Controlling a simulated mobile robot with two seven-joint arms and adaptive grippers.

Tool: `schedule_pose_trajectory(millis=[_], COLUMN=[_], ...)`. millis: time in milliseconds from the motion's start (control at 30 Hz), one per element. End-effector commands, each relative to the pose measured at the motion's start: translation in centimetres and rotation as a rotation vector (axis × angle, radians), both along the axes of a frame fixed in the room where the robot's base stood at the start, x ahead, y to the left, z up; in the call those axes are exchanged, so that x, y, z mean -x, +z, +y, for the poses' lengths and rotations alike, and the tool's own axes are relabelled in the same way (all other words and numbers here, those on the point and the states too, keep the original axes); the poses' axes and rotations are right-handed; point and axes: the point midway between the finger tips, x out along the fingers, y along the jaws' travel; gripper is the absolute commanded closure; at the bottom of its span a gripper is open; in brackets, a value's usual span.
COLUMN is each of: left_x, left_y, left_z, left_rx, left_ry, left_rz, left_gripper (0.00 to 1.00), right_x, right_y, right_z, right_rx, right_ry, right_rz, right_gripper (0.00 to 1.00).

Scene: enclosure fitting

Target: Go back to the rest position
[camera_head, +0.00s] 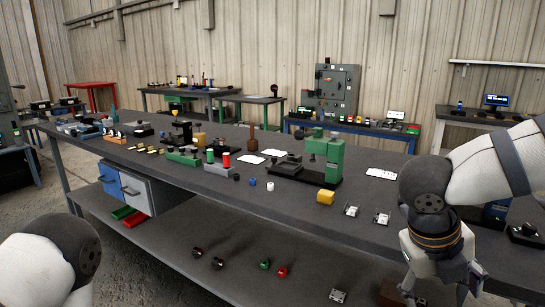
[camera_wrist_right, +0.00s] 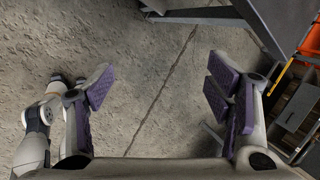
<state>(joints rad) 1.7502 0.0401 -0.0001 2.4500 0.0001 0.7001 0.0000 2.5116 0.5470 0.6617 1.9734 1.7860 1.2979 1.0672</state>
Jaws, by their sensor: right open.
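My right gripper (camera_head: 440,290) hangs at the lower right of the head view, at the near edge of the long grey workbench. In the right wrist view its two fingers with purple pads (camera_wrist_right: 160,85) stand wide apart. Nothing is between them; bare concrete floor shows beyond. My left arm (camera_head: 45,265) shows only as a rounded white link at the lower left of the head view. The left gripper cannot be made out in the head view. A part of a white and grey arm (camera_wrist_right: 40,125) also shows at the left of the right wrist view.
A lower shelf (camera_head: 190,250) holds small knobs. A dark item (camera_head: 525,234) lies right of my right gripper. Concrete floor (camera_wrist_right: 150,60) is clear below the wrist.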

Motion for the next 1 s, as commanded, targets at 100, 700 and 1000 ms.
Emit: schedule_pose_trajectory(millis=[100,700,1000], left_x=[0.0,0.0,0.1], left_y=[-0.1,0.0,0.0], left_z=[0.0,0.0,0.0], left_rx=[0.001,0.000,0.000], left_ry=[-0.001,0.000,0.000], left_rz=[0.002,0.002,0.002], left_gripper=[0.77,0.77,0.77], right_x=[0.2,28.9,29.1], right_y=[-9.3,-27.9,-27.9], right_z=[-1.9,4.2,4.3], right_rx=[0.261,-0.010,-0.013], right_ry=[0.611,3.041,3.055], right_rz=[0.175,0.635,0.628], right_gripper=[0.27,0.27,0.27])
